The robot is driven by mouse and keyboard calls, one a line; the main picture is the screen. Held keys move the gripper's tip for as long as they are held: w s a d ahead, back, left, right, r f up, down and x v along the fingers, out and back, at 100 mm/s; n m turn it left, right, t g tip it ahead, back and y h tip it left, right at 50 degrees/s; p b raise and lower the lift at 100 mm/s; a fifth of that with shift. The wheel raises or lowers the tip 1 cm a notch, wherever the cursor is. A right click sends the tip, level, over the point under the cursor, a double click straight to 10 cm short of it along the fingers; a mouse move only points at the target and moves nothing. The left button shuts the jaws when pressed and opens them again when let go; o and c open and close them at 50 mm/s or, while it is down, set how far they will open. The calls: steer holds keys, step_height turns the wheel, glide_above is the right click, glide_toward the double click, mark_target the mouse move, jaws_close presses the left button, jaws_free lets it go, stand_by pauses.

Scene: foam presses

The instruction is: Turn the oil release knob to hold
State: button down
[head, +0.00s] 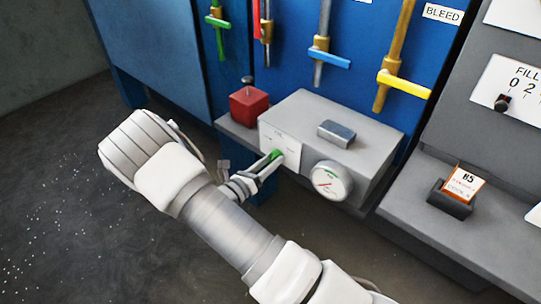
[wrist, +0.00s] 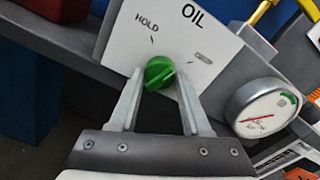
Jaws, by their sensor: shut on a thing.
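The green oil release knob (wrist: 158,72) sits on a white plate (wrist: 170,35) marked OIL. HOLD is printed at the plate's upper left, with a tick below it. A second label at the right is too small to read. The knob's ridge looks slanted toward the right-hand tick, away from HOLD. My gripper (wrist: 155,90) is shut on the knob, one finger on each side. In the head view my gripper (head: 270,164) reaches the knob (head: 276,155) on the front of a grey box (head: 350,125), and the fingers partly hide it.
A round gauge (head: 331,181) with a red needle is right of the knob, close to my gripper. A red block (head: 249,106) with a black knob stands at the left. Colored valve handles (head: 329,58) hang on the blue panel behind. A card holder (head: 450,205) sits on the right ledge.

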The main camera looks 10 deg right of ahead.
steer(key=n+p, duration=0.4)
steer(key=n, duration=0.2)
steer(key=shift+r, duration=0.15)
steer(key=n+p, duration=0.2)
steer(key=n, duration=0.4)
steer(key=shift+n, duration=0.4)
steer(key=shift+c, duration=1.8)
jaws_free()
steer(key=v, duration=1.7)
steer(key=shift+s+b, duration=0.15)
steer(key=shift+b, duration=0.25)
